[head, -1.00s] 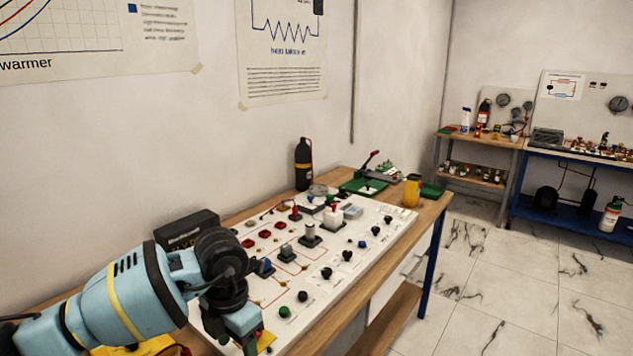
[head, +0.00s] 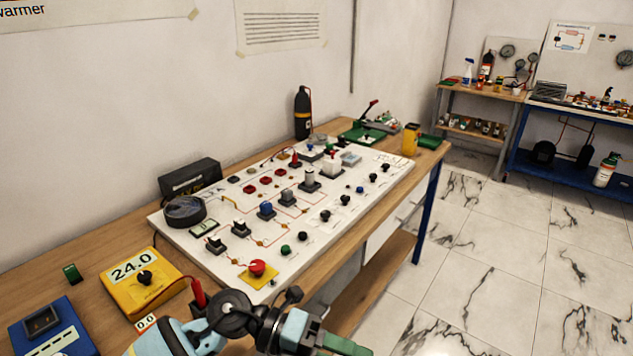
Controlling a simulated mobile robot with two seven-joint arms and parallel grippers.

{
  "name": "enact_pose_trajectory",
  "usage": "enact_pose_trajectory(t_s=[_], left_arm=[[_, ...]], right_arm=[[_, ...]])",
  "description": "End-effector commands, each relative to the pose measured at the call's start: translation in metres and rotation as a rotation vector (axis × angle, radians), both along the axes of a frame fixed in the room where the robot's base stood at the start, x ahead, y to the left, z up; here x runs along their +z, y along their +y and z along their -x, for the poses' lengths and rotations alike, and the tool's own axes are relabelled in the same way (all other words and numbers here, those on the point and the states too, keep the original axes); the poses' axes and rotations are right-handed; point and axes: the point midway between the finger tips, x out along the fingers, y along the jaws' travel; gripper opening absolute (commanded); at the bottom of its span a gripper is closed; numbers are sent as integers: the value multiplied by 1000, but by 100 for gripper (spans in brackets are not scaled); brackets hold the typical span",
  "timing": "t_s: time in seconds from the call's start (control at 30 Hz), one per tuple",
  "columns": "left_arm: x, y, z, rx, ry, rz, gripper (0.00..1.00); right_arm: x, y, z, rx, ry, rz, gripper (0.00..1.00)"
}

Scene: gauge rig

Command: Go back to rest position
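My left arm reaches in along the bottom edge, and its gripper (head: 338,342) is at the bottom centre, in front of the bench's near edge. It is apart from the white panel (head: 205,262). A green part shows at the gripper's end, and the frame edge cuts off some of it. I cannot tell whether its fingers are open or shut. My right gripper is not in view.
The wooden bench (head: 75,241) carries the panel with a red knob (head: 257,267), a yellow 24.0 unit (head: 140,285), a blue unit (head: 50,325) and a black bottle (head: 303,113). Other benches stand at the back right. Tiled floor (head: 470,270) on the right is clear.

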Motion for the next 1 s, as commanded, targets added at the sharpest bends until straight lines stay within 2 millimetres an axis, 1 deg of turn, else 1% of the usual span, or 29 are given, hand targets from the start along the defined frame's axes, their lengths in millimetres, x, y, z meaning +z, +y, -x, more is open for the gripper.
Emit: enact_pose_trajectory(t_s=[0.03, 0.07, 0.17, 0.27, 0.37, 0.47, 0.53, 0.57, 0.6, 0.67, 0.7, 0.77, 0.8, 0.87, 0.9, 0.97, 1.0], left_arm=[[5, -4, 3, 59, 80, 95, 59], [9, -5, 3, 97, 125, 150, 59], [18, -1, -5, 243, 283, 319, 59], [18, 13, -18, 410, 449, 462, 59], [5, 36, -32, 591, 623, 577, 59], [-20, 66, -43, 785, 801, 665, 59], [-45, 89, -45, 926, 929, 708, 59], [-57, 100, -45, 987, 983, 722, 59], [-75, 114, -42, 1070, 1059, 736, 59], [-104, 136, -35, 1196, 1171, 748, 59], [-123, 150, -27, 1276, 1243, 751, 59], [-151, 169, -13, 1390, 1347, 746, 59], [-168, 180, -1, 1456, 1411, 739, 59], [-193, 196, 17, 1553, 1502, 723, 59], [-208, 206, 31, 1615, 1561, 708, 59], [-228, 218, 52, 1699, 1643, 684, 59], [-241, 226, 67, 1751, 1693, 667, 59]], right_arm=[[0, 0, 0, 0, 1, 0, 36], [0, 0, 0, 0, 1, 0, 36], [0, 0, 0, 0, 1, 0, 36], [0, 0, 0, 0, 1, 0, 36], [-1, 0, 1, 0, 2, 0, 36], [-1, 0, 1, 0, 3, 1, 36], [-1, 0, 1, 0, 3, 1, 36], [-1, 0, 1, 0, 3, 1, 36], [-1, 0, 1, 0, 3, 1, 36], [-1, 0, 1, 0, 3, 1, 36], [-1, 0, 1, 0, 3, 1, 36], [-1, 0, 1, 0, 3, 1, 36], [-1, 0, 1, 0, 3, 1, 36], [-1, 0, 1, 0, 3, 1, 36], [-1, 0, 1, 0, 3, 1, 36], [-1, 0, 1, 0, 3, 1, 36], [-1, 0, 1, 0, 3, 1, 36]])
